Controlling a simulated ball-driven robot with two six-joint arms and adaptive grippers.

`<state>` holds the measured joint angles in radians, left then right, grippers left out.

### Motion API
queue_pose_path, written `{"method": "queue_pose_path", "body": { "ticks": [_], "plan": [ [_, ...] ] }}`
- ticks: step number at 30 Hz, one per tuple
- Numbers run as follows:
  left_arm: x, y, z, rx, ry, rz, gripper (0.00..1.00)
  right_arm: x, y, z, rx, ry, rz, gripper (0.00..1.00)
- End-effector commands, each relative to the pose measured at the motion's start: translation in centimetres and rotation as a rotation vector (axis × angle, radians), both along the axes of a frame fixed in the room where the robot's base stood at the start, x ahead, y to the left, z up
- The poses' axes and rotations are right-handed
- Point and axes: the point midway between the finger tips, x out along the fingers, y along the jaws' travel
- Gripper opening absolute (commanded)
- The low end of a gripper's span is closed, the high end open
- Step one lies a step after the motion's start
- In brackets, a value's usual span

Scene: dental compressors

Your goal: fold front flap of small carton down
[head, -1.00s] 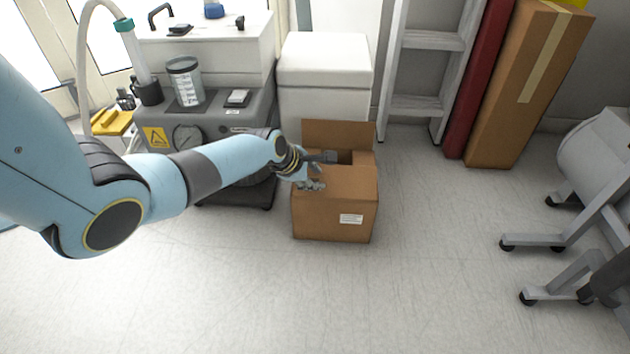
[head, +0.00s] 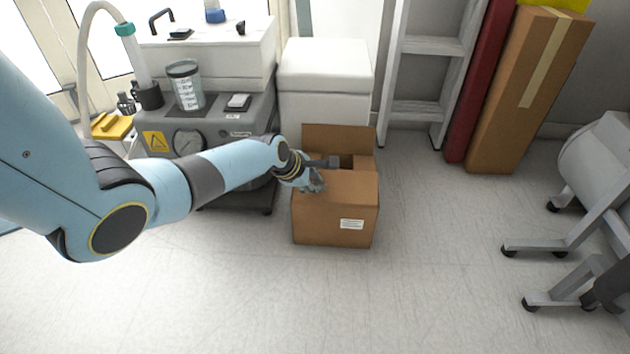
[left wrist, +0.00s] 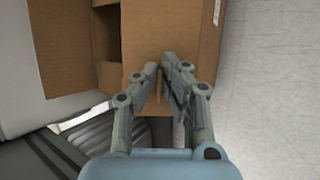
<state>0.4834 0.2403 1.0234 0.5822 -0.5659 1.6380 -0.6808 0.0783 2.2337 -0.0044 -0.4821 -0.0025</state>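The small carton (head: 335,221) stands upright on the floor in the head view, with a white label on its front. Its back flap (head: 338,137) stands up, and the opening shows behind the front flap (head: 351,184). The front flap appears to lean inward over the front of the opening; its exact angle is hard to tell. My left gripper (head: 320,182) is at the flap's left end. My right gripper is out of view.
A grey compressor unit (head: 212,128) stands behind my left arm. A white bin (head: 325,75) is behind the carton. A ladder (head: 416,80) and a tall carton (head: 527,90) lean at the back right. A wheeled grey frame (head: 545,249) is at right. The floor in front is clear.

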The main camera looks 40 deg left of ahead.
Motion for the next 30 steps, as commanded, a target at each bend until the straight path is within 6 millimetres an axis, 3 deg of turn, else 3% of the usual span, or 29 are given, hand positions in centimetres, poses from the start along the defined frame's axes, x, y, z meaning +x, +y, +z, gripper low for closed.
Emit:
{"method": "queue_pose_path", "body": {
  "ticks": [14, 22, 30],
  "plan": [
    [0.3, 0.3, 0.0, -0.023, 0.045, 0.0, 0.0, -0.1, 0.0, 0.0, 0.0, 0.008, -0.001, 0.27],
    [1.1, 0.7, -0.6, -0.11, 0.193, 0.001, 0.0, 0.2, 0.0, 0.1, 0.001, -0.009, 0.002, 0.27],
    [1.3, 0.9, -1.6, -0.203, 0.351, 0.001, 0.0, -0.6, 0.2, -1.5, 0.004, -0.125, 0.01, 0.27]
  ]
}}
